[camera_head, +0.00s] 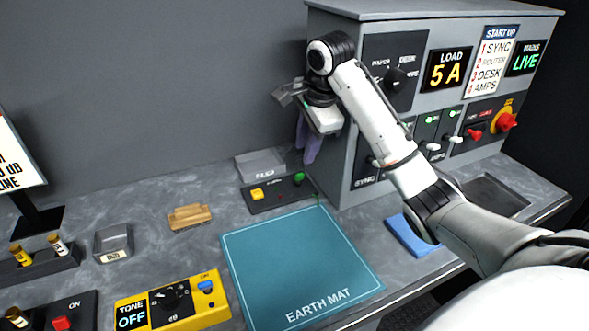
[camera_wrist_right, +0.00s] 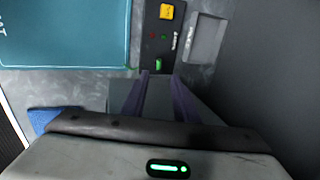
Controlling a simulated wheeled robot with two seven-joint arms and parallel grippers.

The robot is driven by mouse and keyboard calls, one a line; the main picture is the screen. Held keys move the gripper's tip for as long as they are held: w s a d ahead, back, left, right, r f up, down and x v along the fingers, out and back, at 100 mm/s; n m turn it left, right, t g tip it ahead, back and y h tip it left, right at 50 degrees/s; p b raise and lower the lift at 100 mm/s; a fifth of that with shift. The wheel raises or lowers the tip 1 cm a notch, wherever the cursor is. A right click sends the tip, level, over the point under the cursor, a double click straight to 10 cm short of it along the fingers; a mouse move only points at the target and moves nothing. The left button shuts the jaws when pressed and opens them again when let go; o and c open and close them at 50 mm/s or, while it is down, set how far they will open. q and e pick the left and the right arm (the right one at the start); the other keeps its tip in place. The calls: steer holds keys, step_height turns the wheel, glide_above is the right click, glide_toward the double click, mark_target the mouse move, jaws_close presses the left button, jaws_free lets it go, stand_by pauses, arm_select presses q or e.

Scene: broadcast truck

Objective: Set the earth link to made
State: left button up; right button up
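A low black panel (camera_head: 270,197) lies on the worktop behind the earth mat (camera_head: 305,262). It carries a yellow block (camera_head: 257,194) at its left and a green post (camera_head: 299,178) at its right; its small lettering is unreadable, so I cannot tell for certain that this is the earth link. The panel also shows in the right wrist view (camera_wrist_right: 159,38). My right gripper (camera_head: 308,158) hangs with purple fingers pointing down above the green end, beside the grey cabinet. In the wrist view its fingertips (camera_wrist_right: 160,76) are apart with nothing between them, near the green post. My left gripper is out of view.
The grey cabinet (camera_head: 347,150) with switches stands close right of the gripper. A shallow tray (camera_head: 262,165) sits behind the panel. A wooden block (camera_head: 190,217), small bin (camera_head: 114,242), yellow tone box (camera_head: 175,302) and blue cloth (camera_head: 411,236) lie around. The mat is bare.

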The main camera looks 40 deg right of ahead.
mark_target(298, 175)
steer(key=x, duration=1)
steer(key=shift+s+f, duration=0.1)
steer(key=shift+f, duration=0.05)
jaws_close()
